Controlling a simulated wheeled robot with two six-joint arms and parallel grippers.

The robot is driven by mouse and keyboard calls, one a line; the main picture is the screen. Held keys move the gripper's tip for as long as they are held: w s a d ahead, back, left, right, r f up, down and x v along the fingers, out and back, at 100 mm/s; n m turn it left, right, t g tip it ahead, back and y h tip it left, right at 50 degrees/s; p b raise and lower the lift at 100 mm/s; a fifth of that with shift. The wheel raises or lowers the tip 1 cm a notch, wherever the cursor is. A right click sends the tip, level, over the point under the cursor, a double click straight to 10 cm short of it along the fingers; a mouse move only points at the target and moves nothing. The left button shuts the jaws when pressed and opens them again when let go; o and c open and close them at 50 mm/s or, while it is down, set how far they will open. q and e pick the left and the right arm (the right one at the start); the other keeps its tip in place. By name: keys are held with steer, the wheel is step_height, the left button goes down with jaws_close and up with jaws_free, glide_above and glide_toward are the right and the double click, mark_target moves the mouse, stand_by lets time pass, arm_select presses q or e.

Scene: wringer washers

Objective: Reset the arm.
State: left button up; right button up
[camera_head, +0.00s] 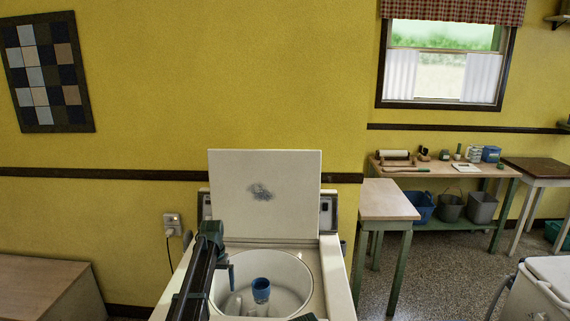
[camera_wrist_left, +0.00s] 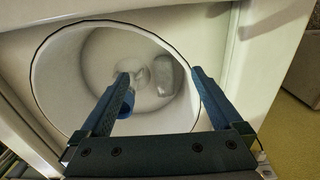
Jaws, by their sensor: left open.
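A white top-loading washer (camera_head: 336,280) stands in front of me with its lid (camera_head: 265,195) raised. Its round tub (camera_head: 292,270) is open, and a blue cup-like piece (camera_head: 261,288) shows near the middle, over pale parts inside. My left gripper (camera_head: 226,264) hangs over the left part of the tub opening. In the left wrist view its two fingers (camera_wrist_left: 161,73) are spread wide with nothing between them, above the tub (camera_wrist_left: 75,80). The blue piece (camera_wrist_left: 128,104) is partly hidden behind one finger there. My right gripper is not seen.
The raised lid stands close behind the tub. A small wooden-topped table (camera_head: 388,200) is to the right, with a workbench (camera_head: 440,171) of tools and buckets beyond. A wooden box (camera_head: 45,285) is at the lower left. A white appliance (camera_head: 545,285) is at the lower right.

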arm_select(q)
steer(key=s+d, duration=0.3)
steer(key=s, duration=1.3)
steer(key=s+d, duration=0.3)
steer(key=s, duration=1.3)
steer(key=s+d+f+m+y+b, duration=0.1)
steer(key=s+d+f+m+b, duration=0.2)
steer(key=d+f+b, duration=0.6)
steer(key=shift+s+d+f+b, duration=0.45)
steer(key=shift+s+d, duration=0.45)
steer(key=shift+s, duration=0.2)
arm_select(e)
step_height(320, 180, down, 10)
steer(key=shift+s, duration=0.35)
arm_select(q)
steer(key=shift+d, duration=0.1)
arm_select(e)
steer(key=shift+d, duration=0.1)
